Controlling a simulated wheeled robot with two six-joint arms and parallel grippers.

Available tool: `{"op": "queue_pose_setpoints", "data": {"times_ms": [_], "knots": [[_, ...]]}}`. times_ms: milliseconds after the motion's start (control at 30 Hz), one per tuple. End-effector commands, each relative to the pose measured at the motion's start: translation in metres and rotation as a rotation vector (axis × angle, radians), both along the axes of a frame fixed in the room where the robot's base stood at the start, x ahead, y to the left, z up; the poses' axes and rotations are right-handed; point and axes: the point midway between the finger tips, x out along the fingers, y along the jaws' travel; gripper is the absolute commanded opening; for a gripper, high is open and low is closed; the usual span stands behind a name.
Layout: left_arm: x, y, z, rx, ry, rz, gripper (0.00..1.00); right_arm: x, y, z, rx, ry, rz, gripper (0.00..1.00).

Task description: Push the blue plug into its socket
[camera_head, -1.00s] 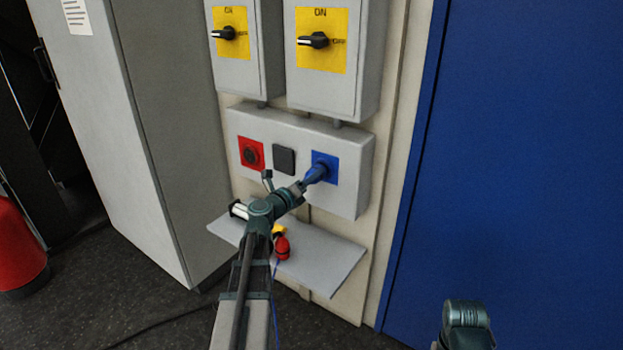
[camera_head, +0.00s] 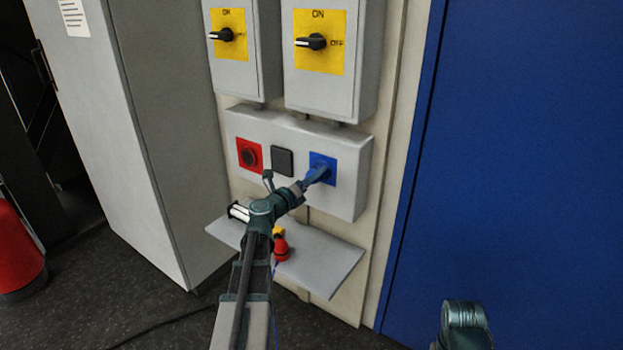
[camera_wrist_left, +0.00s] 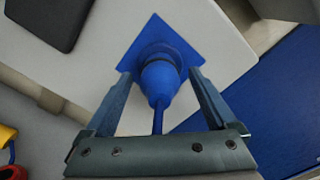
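The blue plug (camera_wrist_left: 160,78) sits at the blue socket (camera_head: 328,160) on the grey socket box, with its front end against the socket's round collar. In the left wrist view its narrow tail and blue cable point back toward my gripper. My left gripper (camera_wrist_left: 160,74) has one finger on each side of the plug, with narrow gaps showing between fingers and plug. It also shows in the head view (camera_head: 313,178), where it partly hides the plug. How deep the plug sits is hard to tell. Only a joint of my right arm shows at bottom right.
A red socket (camera_head: 249,156) and a black cover (camera_head: 283,161) are left of the blue socket. Below is a grey shelf (camera_head: 325,264) with a red plug (camera_head: 281,249). Switch boxes (camera_head: 320,85) hang above. A blue door (camera_head: 520,170) is at right, a grey cabinet (camera_head: 160,150) at left.

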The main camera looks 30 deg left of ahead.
Motion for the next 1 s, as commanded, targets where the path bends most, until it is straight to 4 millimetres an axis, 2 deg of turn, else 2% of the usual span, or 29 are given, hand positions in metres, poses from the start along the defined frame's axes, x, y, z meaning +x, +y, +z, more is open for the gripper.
{"op": "queue_pose_setpoints", "data": {"times_ms": [167,267,367,700,900,1000], "knots": [[-0.001,0.000,0.000,0.000,0.001,0.001,0.91,0.000,0.000,0.000,0.000,0.000,0.000,0.50],[-0.009,0.001,0.000,0.000,0.001,0.002,0.91,0.000,0.000,0.000,0.000,0.000,0.000,0.50],[-0.025,0.001,0.000,0.000,0.000,0.003,0.91,0.000,0.000,0.000,0.000,0.000,0.000,0.50],[-0.098,0.006,0.000,0.000,0.000,0.003,0.91,0.000,0.000,0.000,0.000,0.000,0.000,0.50],[-0.126,0.010,0.000,0.000,0.000,0.003,0.91,0.000,0.000,0.000,0.000,0.000,0.000,0.50],[-0.133,0.010,0.000,0.000,0.001,0.001,0.91,0.000,0.000,0.000,0.000,0.000,0.000,0.50]]}}
